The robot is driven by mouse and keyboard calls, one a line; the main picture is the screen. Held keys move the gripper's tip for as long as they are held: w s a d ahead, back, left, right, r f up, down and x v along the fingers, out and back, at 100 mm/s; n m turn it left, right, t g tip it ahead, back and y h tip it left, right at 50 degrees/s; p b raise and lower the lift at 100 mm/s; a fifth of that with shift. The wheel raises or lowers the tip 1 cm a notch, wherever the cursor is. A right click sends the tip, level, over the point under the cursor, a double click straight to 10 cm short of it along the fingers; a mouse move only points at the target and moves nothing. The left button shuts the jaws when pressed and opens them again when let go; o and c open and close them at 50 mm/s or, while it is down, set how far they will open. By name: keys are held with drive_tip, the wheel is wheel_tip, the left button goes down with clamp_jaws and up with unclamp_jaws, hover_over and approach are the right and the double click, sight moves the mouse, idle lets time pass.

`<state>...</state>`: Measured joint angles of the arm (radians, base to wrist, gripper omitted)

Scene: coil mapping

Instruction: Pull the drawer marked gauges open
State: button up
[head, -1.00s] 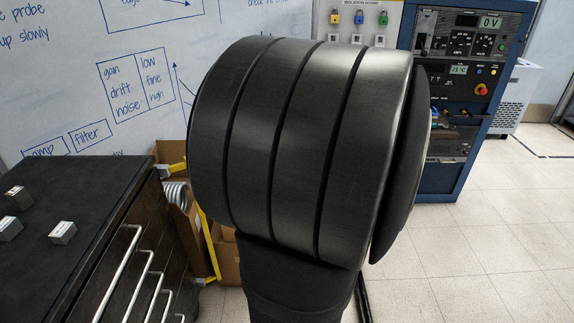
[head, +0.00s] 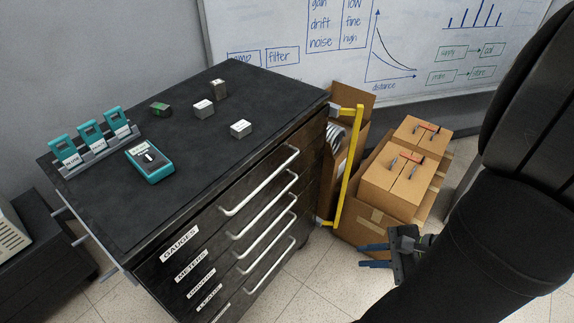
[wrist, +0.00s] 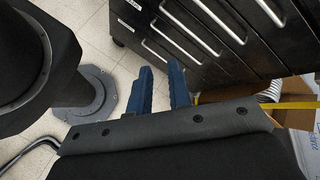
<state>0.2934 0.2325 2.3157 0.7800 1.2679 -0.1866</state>
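The drawer marked gauges (head: 180,244) is the top one in the dark cabinet in the head view. It is shut, with a long pale bar handle (head: 262,184) across its front. My gripper (head: 361,256) is to the right of the cabinet, apart from the handle, low in front of the cardboard boxes in the picture. Its two blue fingers are spread with nothing between them, and they also show in the wrist view (wrist: 161,69). The wrist view shows several handles beyond the fingers; I cannot tell which is the gauges one.
Lower drawers with similar handles (head: 265,218) are shut. The cabinet top (head: 200,160) holds a teal meter (head: 150,162), a rack of teal devices (head: 98,147) and small blocks (head: 204,109). A yellow frame (head: 347,165) and cardboard boxes (head: 395,180) stand at the cabinet's right.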

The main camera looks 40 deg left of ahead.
drive_tip(key=w+a+n+t+y, duration=0.1)
drive_tip(key=w+a+n+y, duration=0.2)
drive_tip(key=a, duration=0.5)
drive_tip(key=w+a+n+t+y, duration=0.1)
drive_tip(key=w+a+n+y, duration=0.25)
drive_tip(key=a, duration=0.45)
approach(270, 180)
drive_tip(key=shift+n+h, duration=0.25)
drive_tip(key=a, duration=0.3)
drive_tip(key=a+f, duration=0.1)
drive_tip(key=a, duration=0.6)
drive_tip(key=shift+s+a+f, duration=0.15)
drive_tip(key=shift+a+f, duration=0.15)
drive_tip(key=shift+f, duration=0.05)
clamp_jaws()
